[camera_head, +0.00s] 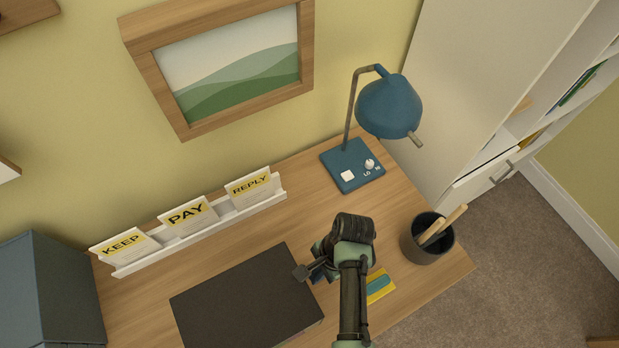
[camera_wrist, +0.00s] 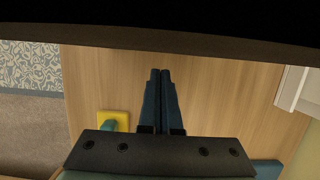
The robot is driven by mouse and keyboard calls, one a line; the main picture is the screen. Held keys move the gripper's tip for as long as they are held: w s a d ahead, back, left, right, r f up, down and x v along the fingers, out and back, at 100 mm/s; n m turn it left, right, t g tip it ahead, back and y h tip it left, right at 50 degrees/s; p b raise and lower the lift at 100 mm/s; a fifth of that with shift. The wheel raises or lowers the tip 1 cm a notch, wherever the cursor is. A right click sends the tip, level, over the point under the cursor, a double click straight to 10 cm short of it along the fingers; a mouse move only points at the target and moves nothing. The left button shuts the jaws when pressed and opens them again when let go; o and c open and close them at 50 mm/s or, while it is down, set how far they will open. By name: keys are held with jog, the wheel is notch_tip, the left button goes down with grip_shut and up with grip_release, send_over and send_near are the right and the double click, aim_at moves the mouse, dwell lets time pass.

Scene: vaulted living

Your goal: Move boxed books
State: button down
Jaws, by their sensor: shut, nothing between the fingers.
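A dark flat-topped slab or box (camera_head: 235,305) lies on the wooden desk; in the wrist view a dark band (camera_wrist: 160,35) crosses the top. I cannot tell whether it holds books. My gripper (camera_head: 301,272) is at the slab's right edge in the head view. In the wrist view its two fingers (camera_wrist: 160,74) are together with nothing between them. I cannot tell whether the fingertips touch the slab. Several books (camera_head: 580,85) stand on the white shelf unit at the right.
A white rack (camera_head: 200,232) with KEEP, PAY and REPLY cards runs along the wall. A blue lamp (camera_head: 353,168), a dark pen cup (camera_head: 425,248) and a yellow-and-teal item (camera_head: 380,285) are on the desk's right part. A blue-grey box (camera_head: 50,290) stands left.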

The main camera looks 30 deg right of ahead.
jog(key=shift+a, duration=0.9)
jog(key=shift+r, duration=0.1)
